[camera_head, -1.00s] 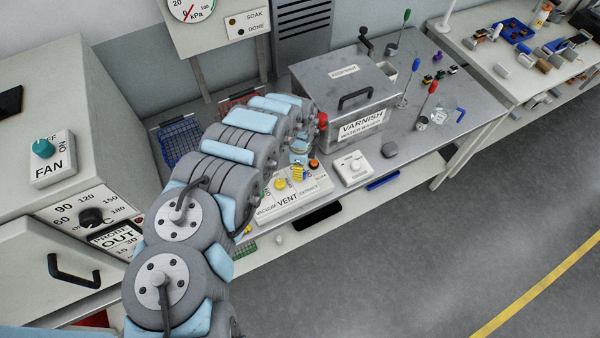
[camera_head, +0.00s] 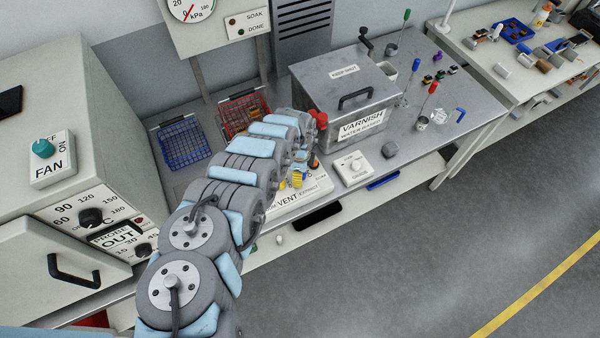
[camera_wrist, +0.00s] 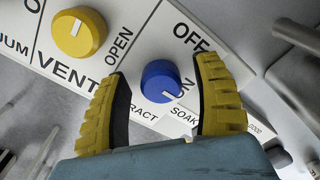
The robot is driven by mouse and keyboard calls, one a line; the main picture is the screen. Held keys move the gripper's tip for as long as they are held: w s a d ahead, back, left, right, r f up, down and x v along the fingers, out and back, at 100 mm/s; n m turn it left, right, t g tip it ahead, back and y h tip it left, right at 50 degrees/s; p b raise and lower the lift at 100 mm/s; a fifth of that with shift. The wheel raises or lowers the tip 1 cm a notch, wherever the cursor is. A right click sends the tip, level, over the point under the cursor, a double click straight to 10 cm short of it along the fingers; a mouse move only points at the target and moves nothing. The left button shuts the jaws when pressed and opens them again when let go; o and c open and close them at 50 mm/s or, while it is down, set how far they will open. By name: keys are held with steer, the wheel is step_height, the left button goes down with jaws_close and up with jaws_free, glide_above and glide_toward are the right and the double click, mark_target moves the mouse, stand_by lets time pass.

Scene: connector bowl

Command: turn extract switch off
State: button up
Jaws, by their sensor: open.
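The extract switch (camera_wrist: 160,82) is a round blue knob on a white labelled panel (camera_wrist: 130,55). Its pale pointer mark is on the lower right, towards the printed ON; OFF is printed above it. My gripper (camera_wrist: 164,72) has yellow ridged fingers standing open, one on each side of the blue knob, with visible gaps to it in the wrist view. I cannot tell their height over the panel. In the head view my gripper (camera_head: 298,180) is over the panel (camera_head: 318,188), and my arm hides much of the panel and the blue knob.
A yellow VENT knob (camera_wrist: 79,32) is close beside my left finger. In the head view, a white box with a dial (camera_head: 354,168) and a metal varnish tank (camera_head: 345,95) stand to the right. Blue (camera_head: 183,143) and red (camera_head: 243,110) wire baskets are behind the arm.

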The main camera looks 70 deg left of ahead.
steer(key=shift+c, duration=0.3)
steer(key=c, duration=1.1)
steer(key=shift+w+n, duration=0.1)
steer(key=shift+n, duration=0.2)
steer(key=shift+c, duration=0.2)
steer(key=n+p, duration=0.1)
steer(key=n, duration=0.2)
steer(key=shift+d, duration=0.1)
steer(key=n, duration=0.5)
jaws_close()
steer(key=n+b, duration=0.1)
steer(key=n, duration=0.4)
steer(key=shift+d+f, duration=0.1)
steer(key=shift+d, duration=0.05)
steer(key=shift+n+b, duration=0.9)
steer(key=shift+n, duration=1.1)
